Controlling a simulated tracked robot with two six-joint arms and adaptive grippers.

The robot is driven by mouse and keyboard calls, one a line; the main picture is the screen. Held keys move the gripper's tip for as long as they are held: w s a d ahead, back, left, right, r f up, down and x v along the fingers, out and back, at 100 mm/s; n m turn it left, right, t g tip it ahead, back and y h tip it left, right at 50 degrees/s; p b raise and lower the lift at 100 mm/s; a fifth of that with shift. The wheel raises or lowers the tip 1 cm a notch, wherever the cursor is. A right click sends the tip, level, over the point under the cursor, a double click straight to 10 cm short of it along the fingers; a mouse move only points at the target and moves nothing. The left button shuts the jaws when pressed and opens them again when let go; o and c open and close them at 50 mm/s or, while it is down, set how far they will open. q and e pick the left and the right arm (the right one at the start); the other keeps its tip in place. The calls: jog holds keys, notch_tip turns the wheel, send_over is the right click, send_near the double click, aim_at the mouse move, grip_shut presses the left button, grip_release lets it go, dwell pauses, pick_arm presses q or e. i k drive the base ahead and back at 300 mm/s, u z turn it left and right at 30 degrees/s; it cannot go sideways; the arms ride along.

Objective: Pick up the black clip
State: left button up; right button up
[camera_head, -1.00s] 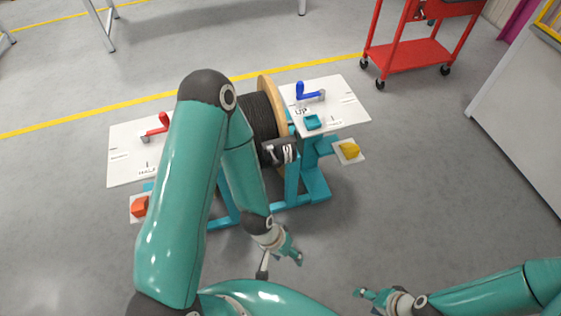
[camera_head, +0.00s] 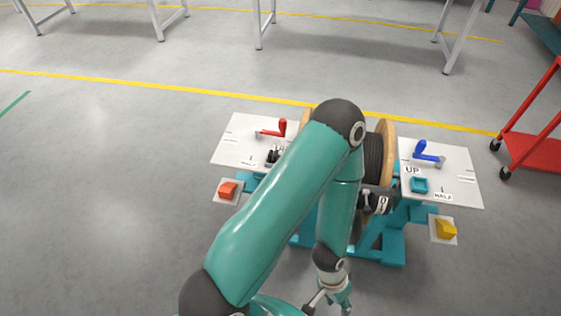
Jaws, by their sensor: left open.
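A small black object (camera_head: 272,156), which looks like the black clip, sits on the left white panel (camera_head: 232,152) just below the red crank handle (camera_head: 274,130). It is small, and its exact shape is hard to tell. My left gripper (camera_head: 338,300) is open, with nothing seen in it, at the bottom of the view. It is in front of the reel stand, well below and right of the black object. My left arm passes just right of the object and hides part of the panel. My right gripper is out of view.
A cable reel (camera_head: 386,150) stands between the panels on a teal stand (camera_head: 392,240). The right panel (camera_head: 462,188) carries a blue crank (camera_head: 428,153) and a teal square holder (camera_head: 419,185). An orange block (camera_head: 228,189) and a yellow block (camera_head: 446,229) sit on side plates. Floor at left is clear.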

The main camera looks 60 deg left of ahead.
aim_at(272, 157)
jog(key=z, duration=1.25)
jog(key=i, duration=0.15)
jog(key=u, duration=3.05)
jog(key=k, duration=0.85)
jog(key=u, duration=0.2)
jog(key=i, duration=0.85)
jog(key=z, duration=0.1)
